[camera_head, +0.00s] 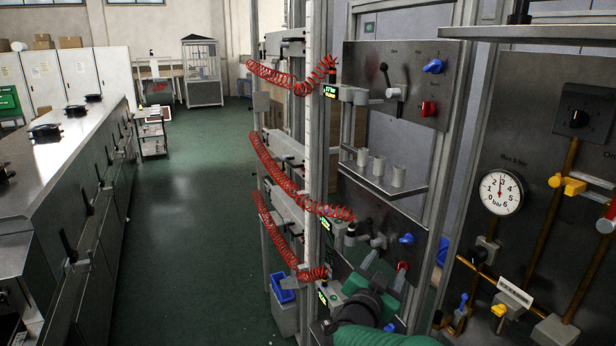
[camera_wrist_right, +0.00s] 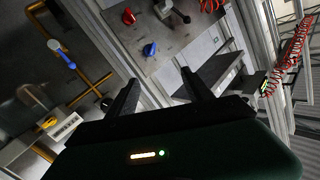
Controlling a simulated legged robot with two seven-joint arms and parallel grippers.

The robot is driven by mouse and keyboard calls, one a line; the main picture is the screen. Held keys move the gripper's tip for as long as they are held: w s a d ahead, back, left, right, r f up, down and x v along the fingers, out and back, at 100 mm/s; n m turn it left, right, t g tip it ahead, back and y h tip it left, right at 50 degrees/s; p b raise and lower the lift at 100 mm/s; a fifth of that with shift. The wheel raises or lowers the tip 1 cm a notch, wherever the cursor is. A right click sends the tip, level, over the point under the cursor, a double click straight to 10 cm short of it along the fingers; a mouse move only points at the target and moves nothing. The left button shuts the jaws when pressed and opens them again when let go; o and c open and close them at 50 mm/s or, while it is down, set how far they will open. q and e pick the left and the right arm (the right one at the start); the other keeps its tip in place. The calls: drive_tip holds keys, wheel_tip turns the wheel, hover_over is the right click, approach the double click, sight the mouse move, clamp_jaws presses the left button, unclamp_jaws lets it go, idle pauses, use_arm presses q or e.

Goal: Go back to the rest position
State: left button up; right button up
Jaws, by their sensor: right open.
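My right gripper (camera_head: 384,268) shows low in the head view, at the end of my green arm. It is in front of the lower grey panel with a blue knob (camera_head: 406,239) and a red knob (camera_head: 402,265). In the right wrist view the gripper (camera_wrist_right: 160,78) has its two dark fingers spread apart with nothing between them. Beyond the fingers are a red knob (camera_wrist_right: 128,16) and a blue knob (camera_wrist_right: 150,50) on a grey panel. I cannot tell the exact gap between fingers and panel. My left gripper is in neither view.
Red coiled hoses (camera_head: 290,185) hang along the metal frame left of the panels. A shelf (camera_head: 385,182) with white cylinders juts out above my gripper. A pressure gauge (camera_head: 501,191) and pipes are at right. The green floor (camera_head: 190,230) is clear at left.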

drive_tip(key=s+a+f+n+g+y, duration=0.3)
drive_tip(key=s+f+n+y, duration=0.45)
drive_tip(key=f, duration=0.35)
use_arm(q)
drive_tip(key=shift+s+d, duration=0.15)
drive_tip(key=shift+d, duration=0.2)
use_arm(e)
drive_tip(key=s+d+f+n+g, duration=0.1)
drive_tip(key=s+f+g, duration=0.2)
drive_tip(key=s, duration=0.5)
drive_tip(key=s+d+f+g+y, duration=0.1)
drive_tip(key=s+f+g, duration=0.2)
drive_tip(key=s+f, duration=0.2)
drive_tip(key=s+d+f+n+g, duration=0.1)
drive_tip(key=s+f+g, duration=0.2)
drive_tip(key=s, duration=0.8)
drive_tip(key=shift+f+n, duration=0.35)
drive_tip(key=shift+f, duration=0.4)
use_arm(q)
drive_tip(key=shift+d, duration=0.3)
use_arm(e)
drive_tip(key=shift+d+f, duration=0.1)
drive_tip(key=shift+d, duration=0.35)
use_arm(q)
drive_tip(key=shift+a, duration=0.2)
use_arm(e)
drive_tip(key=shift+a, duration=0.25)
